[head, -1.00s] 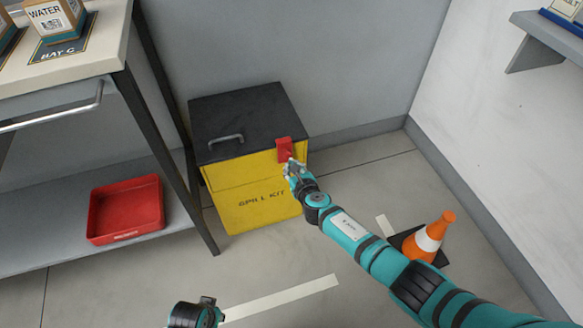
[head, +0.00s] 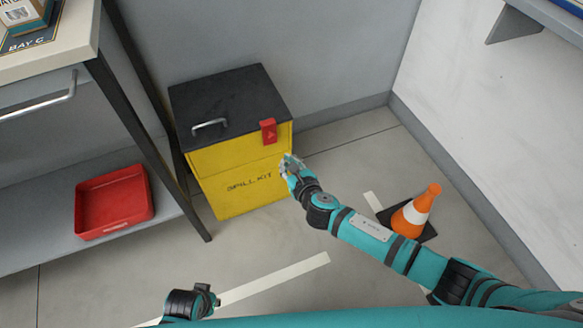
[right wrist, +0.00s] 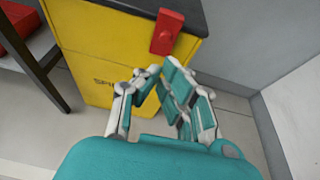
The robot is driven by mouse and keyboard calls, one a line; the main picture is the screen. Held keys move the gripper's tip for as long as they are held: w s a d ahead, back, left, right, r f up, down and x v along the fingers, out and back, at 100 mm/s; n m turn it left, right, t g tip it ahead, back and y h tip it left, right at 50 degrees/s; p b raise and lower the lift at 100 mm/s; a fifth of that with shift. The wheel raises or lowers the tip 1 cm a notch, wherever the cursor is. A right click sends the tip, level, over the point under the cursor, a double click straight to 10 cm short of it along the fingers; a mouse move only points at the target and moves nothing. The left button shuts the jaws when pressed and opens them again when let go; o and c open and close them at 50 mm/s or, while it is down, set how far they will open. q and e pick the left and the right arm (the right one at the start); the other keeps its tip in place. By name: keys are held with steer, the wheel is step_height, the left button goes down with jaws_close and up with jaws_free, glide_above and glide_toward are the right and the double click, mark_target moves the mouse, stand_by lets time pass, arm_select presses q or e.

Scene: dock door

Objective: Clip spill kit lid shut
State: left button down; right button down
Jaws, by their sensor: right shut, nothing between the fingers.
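The spill kit (head: 238,178) is a yellow box with a black lid (head: 225,100), standing on the floor by the wall. The lid lies down flat on the box. A red clip (head: 268,131) sits at the lid's front edge near the right corner and hangs down over the yellow front. It also shows in the right wrist view (right wrist: 167,32). My right gripper (head: 288,163) is shut and empty, below and right of the clip and apart from it. Part of my left arm shows at the bottom of the head view, but its fingers do not show.
A bench (head: 85,38) with a lower shelf stands left of the box. A red tray (head: 114,222) is on that shelf. An orange and white cone (head: 415,212) stands on the floor at right. A wall shelf (head: 545,18) is at upper right. Floor in front is clear.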

steer(key=shift+v, duration=1.4)
